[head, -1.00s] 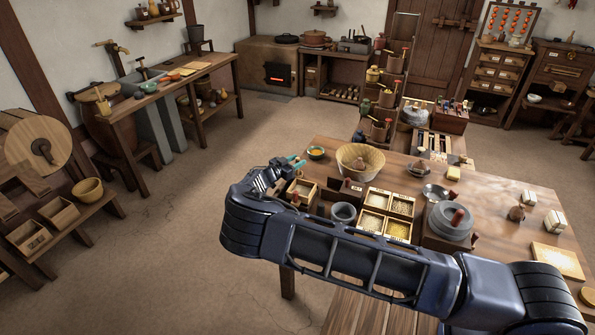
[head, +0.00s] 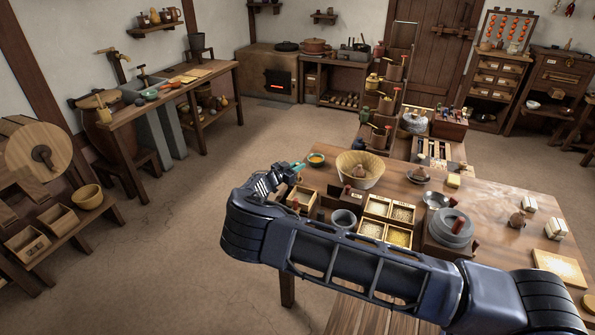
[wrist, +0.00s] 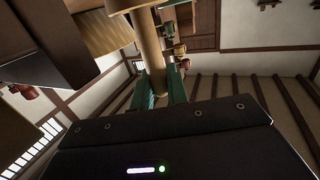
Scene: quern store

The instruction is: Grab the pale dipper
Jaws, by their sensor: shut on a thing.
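My gripper (head: 297,168) is at the left end of the wooden table, above and beside a small wooden box (head: 300,197). In the wrist view its two green fingers (wrist: 162,92) are closed on a pale tan round rod, which I take as the handle of the pale dipper (wrist: 151,48). The rod runs up between the fingers to a wider pale part at the top edge, cut off by the frame. In the head view the dipper cannot be made out behind my wrist.
On the table stand a woven basket (head: 361,170), a small orange-filled bowl (head: 316,160), a grey pot (head: 343,219), grain boxes (head: 402,214) and a stone quern (head: 449,228). A tiered stand of pots (head: 381,122) rises behind.

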